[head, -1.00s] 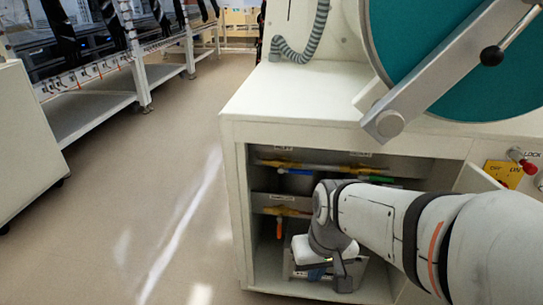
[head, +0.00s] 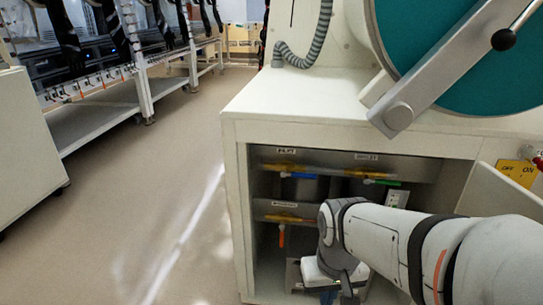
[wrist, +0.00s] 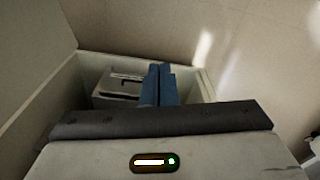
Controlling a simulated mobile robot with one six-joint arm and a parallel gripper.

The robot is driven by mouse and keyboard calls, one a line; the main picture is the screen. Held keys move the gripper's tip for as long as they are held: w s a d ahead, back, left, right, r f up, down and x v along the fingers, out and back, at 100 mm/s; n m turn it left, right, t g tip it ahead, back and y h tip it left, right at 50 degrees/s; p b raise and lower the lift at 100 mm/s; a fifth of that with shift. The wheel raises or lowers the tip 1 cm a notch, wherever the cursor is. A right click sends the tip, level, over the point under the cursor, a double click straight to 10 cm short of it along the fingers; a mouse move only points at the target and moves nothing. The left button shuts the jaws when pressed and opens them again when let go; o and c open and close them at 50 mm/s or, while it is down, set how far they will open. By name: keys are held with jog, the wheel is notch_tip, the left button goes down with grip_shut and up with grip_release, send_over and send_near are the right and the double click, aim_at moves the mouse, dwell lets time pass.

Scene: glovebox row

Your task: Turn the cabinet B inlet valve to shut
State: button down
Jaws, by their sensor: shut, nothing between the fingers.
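Inside the open cabinet are yellow pipes with small valve handles. A blue handle (head: 299,175) lies along the upper left pipe, below a small label (head: 285,151) too small to read surely. A green handle (head: 382,182) lies along the upper right pipe. I cannot tell for sure which is the inlet valve. My gripper (wrist: 158,85) is shut and empty, with blue fingertips. It is low in the cabinet, below and right of the handles in the head view; its tips there are mostly hidden.
A grey box (wrist: 118,88) sits on the cabinet floor beyond my fingers. The cabinet door (head: 507,188) stands open on the right. The worktop (head: 300,95) overhangs the opening. Floor (head: 180,170) to the left is clear, with a bench row (head: 100,115) beyond.

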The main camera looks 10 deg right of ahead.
jog(key=c, duration=2.2)
grip_release()
jog(key=c, duration=2)
grip_release()
jog(key=shift+a, duration=0.1)
jog(key=shift+o, duration=0.8)
jog(key=shift+a+y+p, duration=0.3)
jog(key=shift+y, duration=0.1)
jog(key=o, duration=0.4)
jog(key=a+y, duration=0.1)
jog(key=w+a+m+g+y+p, duration=0.1)
jog(key=a+y, duration=0.1)
jog(key=w+a+r+m+y+p, duration=0.1)
jog(key=shift+a+y, duration=0.25)
jog(key=shift+y, duration=0.05)
jog(key=m+t+y+p, duration=0.3)
jog(key=m+t+p, duration=0.3)
jog(key=m+t, duration=0.7)
send_near(308, 177)
jog(key=w+a+f+n+t, duration=0.1)
jog(key=b+x, duration=0.1)
jog(key=x, duration=0.6)
jog(key=shift+w+a+f, duration=0.1)
jog(key=shift+w+a, duration=0.05)
jog(key=shift+w, duration=0.2)
jog(key=shift+c, duration=0.3)
